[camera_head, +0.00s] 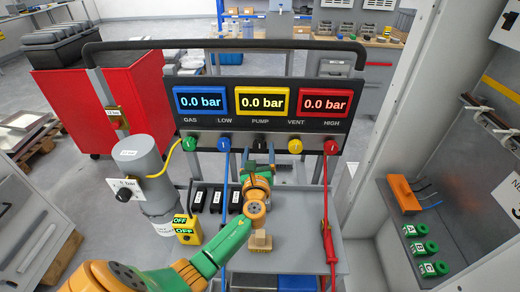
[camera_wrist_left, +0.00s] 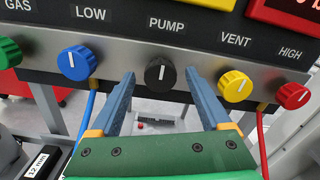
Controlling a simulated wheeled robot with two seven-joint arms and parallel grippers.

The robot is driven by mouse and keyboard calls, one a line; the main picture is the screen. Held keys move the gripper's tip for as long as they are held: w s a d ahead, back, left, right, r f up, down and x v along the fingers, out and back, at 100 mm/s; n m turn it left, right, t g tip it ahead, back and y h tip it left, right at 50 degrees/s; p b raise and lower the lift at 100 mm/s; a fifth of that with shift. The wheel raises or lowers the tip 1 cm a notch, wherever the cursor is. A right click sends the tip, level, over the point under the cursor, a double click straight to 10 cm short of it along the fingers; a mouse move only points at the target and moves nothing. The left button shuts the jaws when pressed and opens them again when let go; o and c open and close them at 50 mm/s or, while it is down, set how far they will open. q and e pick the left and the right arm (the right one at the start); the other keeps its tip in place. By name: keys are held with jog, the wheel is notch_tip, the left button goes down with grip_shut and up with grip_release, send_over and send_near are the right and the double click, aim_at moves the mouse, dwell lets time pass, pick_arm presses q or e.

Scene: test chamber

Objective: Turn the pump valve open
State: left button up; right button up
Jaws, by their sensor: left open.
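The pump valve is a black knob (camera_wrist_left: 160,73) under the PUMP label on the panel's grey strip. Its white mark stands upright. In the head view the knob (camera_head: 260,139) is partly hidden by my gripper. My left gripper (camera_head: 259,153) points at it from below and in front. In the wrist view the left gripper (camera_wrist_left: 160,80) is open, one blue-grey finger on each side of the knob, with gaps visible and nothing held. I cannot tell whether the tips reach the knob's depth. My right gripper is not in view.
A blue knob (camera_wrist_left: 78,62) and a yellow knob (camera_wrist_left: 235,86) flank the pump knob; green (camera_wrist_left: 8,52) and red (camera_wrist_left: 293,95) knobs are farther out. Three displays read 0.0 bar. Below are black boxes, a yellow OFF box (camera_head: 187,229), a grey cylinder (camera_head: 142,165) and hoses.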

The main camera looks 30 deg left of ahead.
pick_arm(q)
jog(key=shift+x, duration=0.85)
jog(key=shift+s+d, duration=0.1)
grip_shut()
jog(key=shift+f, duration=0.1)
jog(key=n+b, duration=0.2)
jog(key=n, duration=0.1)
jog(key=shift+f+n, duration=0.15)
jog(key=shift+n, duration=0.25)
jog(key=n+b, duration=0.2)
jog(key=n, duration=0.3)
jog(key=shift+b, duration=0.3)
jog(key=n+b, duration=0.2)
jog(key=n, duration=0.3)
jog(key=shift+f+n, duration=0.1)
jog(key=shift+n, duration=0.2)
jog(key=shift+n+b, duration=0.75)
jog(key=shift+n, duration=1.05)
